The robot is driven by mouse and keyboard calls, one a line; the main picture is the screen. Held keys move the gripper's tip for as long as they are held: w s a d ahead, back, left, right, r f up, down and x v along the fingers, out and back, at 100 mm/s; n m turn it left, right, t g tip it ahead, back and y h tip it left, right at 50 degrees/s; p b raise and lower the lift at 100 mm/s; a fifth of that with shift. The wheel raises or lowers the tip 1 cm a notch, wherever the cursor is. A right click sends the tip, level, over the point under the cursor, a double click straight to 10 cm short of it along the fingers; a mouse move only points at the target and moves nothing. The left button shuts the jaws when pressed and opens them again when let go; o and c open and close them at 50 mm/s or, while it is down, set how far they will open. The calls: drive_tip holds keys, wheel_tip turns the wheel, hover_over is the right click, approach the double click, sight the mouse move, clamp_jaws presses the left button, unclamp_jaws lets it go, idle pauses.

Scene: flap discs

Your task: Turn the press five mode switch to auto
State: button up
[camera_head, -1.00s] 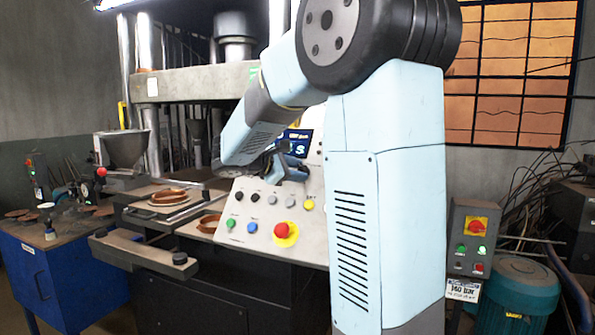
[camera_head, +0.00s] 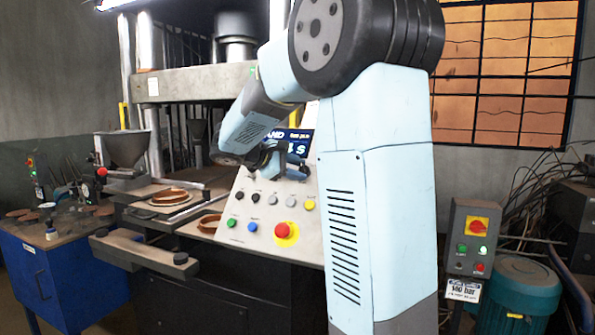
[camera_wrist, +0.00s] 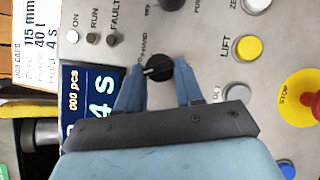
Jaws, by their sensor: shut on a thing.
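The mode switch is a black round knob (camera_wrist: 158,68) with a pale pointer line on the grey panel, under partly covered lettering that seems to read HAND. The pointer faces left in the wrist view. My gripper (camera_wrist: 160,74) has its two blue fingers on either side of the knob and is shut on it. In the head view my gripper (camera_head: 288,163) is at the upper part of the press panel (camera_head: 262,206), just below the display (camera_head: 300,146). The knob is hidden there behind the gripper and arm.
A yellow LIFT button (camera_wrist: 248,48) and a red STOP mushroom button (camera_wrist: 312,103) on a yellow base lie right of the knob in the wrist view. Small indicators (camera_wrist: 92,38) and the display (camera_wrist: 88,95) lie left. A grey control box (camera_head: 472,240) stands at the right.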

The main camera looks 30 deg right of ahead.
drive_tip(key=m+g+y, duration=0.1)
drive_tip(key=m, duration=0.1)
drive_tip(key=m+y, duration=0.1)
drive_tip(key=m, duration=0.2)
drive_tip(key=shift+w+r+g, duration=0.2)
drive_tip(key=shift+g, duration=0.2)
drive_tip(key=shift+m+y, duration=0.3)
drive_tip(key=o, duration=0.8)
drive_tip(key=shift+o, duration=0.9)
drive_tip(key=shift+r, duration=0.1)
drive_tip(key=v, duration=1.3)
drive_tip(key=shift+a, duration=0.3)
drive_tip(key=shift+r, duration=0.1)
